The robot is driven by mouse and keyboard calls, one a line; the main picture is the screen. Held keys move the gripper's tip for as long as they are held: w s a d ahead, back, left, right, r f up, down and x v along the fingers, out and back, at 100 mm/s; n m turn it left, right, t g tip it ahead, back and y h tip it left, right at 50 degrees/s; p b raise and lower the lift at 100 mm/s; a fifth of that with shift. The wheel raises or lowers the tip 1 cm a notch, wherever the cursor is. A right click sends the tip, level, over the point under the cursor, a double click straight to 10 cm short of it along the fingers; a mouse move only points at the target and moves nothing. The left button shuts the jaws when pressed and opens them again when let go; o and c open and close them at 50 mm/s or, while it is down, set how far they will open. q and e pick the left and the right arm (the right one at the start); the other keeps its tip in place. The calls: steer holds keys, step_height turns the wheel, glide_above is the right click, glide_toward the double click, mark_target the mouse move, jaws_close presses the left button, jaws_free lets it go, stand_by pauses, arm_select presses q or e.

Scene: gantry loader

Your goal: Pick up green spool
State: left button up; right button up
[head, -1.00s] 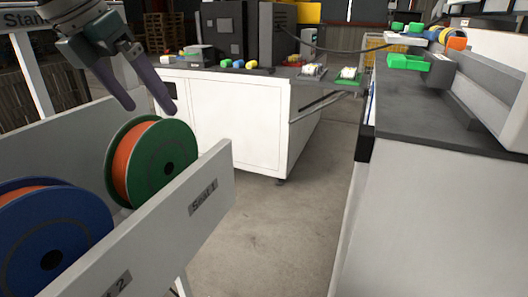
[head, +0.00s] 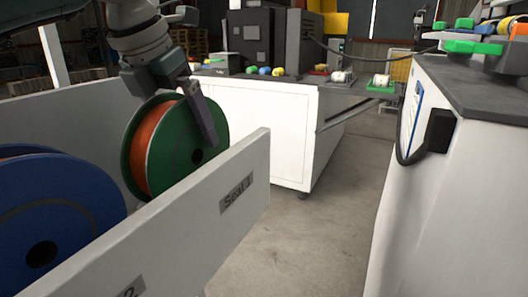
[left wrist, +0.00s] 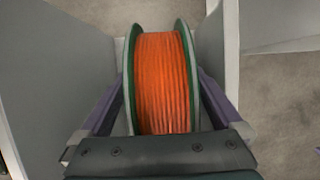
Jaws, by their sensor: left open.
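The green spool (head: 207,136), wound with orange filament, stands upright in the rack at the seat labelled "Seat 1". My left gripper (head: 205,125) is lowered over it from above, with one purple finger in front of the near green flange; the other finger is hidden behind the spool in the head view. In the left wrist view the spool (left wrist: 162,80) lies between the two spread fingers (left wrist: 158,105), one outside each flange. The jaws are open, and I cannot tell whether they touch the flanges. My right gripper is not in view.
A blue spool (head: 75,215) stands beside the green one in the rack. The rack's front board (head: 180,225) runs close before both. A white cabinet (head: 270,128) stands behind, and a grey-topped bench (head: 480,95) is at right. Open floor (head: 310,240) lies between.

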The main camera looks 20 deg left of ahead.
arm_select(q)
steer(key=shift+s+d, duration=0.1)
steer(key=shift+d, duration=0.05)
steer(key=shift+c, duration=0.6)
jaws_close()
